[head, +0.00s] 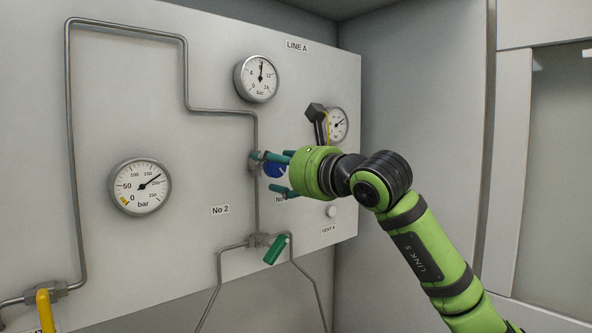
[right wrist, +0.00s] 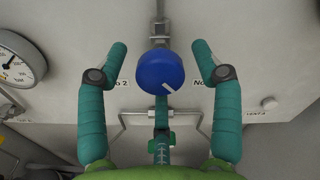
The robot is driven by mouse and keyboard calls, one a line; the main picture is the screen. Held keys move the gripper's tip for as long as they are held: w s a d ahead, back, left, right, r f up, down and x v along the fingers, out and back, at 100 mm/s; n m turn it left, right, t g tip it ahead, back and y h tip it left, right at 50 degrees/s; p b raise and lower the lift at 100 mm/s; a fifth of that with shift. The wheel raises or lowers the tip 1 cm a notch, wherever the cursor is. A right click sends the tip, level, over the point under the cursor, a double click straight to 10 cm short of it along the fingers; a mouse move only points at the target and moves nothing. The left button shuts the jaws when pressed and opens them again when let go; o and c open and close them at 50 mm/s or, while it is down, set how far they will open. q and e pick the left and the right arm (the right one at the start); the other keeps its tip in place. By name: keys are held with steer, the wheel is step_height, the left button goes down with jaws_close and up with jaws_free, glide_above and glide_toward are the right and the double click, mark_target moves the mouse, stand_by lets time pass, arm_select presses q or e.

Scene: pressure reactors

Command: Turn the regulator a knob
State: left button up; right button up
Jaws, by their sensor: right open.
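The regulator knob is blue and round. In the head view the blue knob (head: 273,170) is partly hidden by my right gripper (head: 265,173). In the right wrist view the blue knob (right wrist: 158,73) is in full view, with a white line on its face pointing to the lower right. The teal fingers of my right gripper (right wrist: 160,52) are open, one on each side of the knob, with a visible gap between each finger and the knob in that view. My left gripper is not in view.
The panel (head: 100,80) carries a top gauge (head: 257,78), a left gauge (head: 140,186) and a right gauge (head: 337,125). A green valve handle (head: 275,249) sits below the knob. A yellow handle (head: 45,310) is at the lower left. A metal pipe (head: 69,150) runs along the panel.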

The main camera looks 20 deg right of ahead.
steer(key=v, duration=1.1)
